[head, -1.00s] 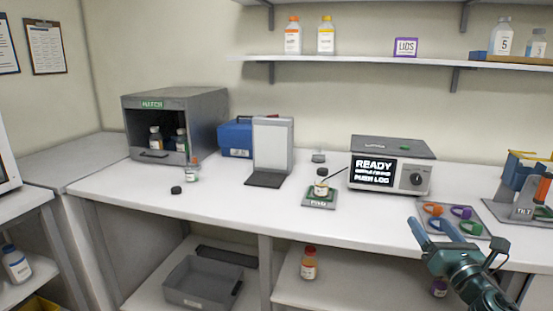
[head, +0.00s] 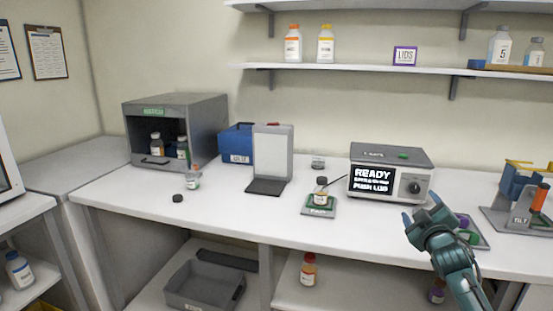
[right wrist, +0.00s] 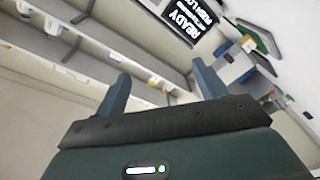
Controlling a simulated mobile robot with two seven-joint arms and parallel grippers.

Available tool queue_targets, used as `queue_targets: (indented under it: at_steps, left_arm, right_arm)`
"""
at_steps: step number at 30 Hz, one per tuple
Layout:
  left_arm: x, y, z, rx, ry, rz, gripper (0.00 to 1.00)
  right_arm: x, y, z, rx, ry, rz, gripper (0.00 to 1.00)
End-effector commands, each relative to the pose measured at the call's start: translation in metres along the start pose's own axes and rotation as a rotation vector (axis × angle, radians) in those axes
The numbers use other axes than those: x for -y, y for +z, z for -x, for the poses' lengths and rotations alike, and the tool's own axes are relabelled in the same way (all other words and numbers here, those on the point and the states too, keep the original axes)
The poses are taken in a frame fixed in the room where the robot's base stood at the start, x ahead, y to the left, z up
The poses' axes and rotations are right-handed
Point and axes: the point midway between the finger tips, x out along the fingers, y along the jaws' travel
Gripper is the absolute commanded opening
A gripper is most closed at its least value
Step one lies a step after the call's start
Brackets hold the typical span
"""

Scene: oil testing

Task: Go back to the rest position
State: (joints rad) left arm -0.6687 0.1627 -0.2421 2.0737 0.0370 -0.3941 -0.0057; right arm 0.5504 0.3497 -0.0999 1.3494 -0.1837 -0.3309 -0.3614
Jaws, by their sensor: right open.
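My right gripper (head: 421,214) is at the lower right of the head view, above the bench front and over the tray of coloured rings. Its two blue fingers are apart and nothing is between them. In the right wrist view the open fingers (right wrist: 160,88) also show empty. My left gripper is not in view. The tester box (head: 390,178) with a lit "READY" screen stands behind the right gripper. A small bottle (head: 321,190) stands upright on a green-topped pad (head: 319,208) left of the tester.
A clear bottle (head: 193,178) and a dark cap (head: 178,198) are by the open grey cabinet (head: 203,122). A ring tray (head: 479,240) is partly hidden by my right arm. A tilt stand (head: 520,219) is at far right. The bench's front middle (head: 260,215) is clear.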

Motion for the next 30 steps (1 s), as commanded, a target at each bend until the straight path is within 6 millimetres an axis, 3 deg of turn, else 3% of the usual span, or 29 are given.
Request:
queue_targets:
  at_steps: [6, 14, 17, 20, 24, 27, 30]
  left_arm:
    - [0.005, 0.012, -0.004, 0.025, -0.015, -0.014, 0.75]
    - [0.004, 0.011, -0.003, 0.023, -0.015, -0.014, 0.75]
    - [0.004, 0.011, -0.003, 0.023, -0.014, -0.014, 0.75]
    - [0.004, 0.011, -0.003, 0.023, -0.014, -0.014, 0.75]
    - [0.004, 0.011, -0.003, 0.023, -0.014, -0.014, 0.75]
    - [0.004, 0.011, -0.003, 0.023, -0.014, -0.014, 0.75]
    - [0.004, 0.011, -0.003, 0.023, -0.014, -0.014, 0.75]
  right_arm:
    - [0.018, 0.005, 0.001, 0.053, -0.087, -0.56, 0.72]
    - [0.124, 0.033, 0.072, 0.108, -0.234, -0.549, 0.72]
    - [0.166, 0.044, 0.112, 0.135, -0.302, -0.557, 0.72]
    - [0.211, 0.053, 0.165, 0.169, -0.382, -0.575, 0.72]
    - [0.265, 0.06, 0.257, 0.233, -0.499, -0.621, 0.72]
    - [0.289, 0.06, 0.32, 0.281, -0.57, -0.661, 0.72]
    - [0.302, 0.056, 0.371, 0.324, -0.621, -0.7, 0.72]
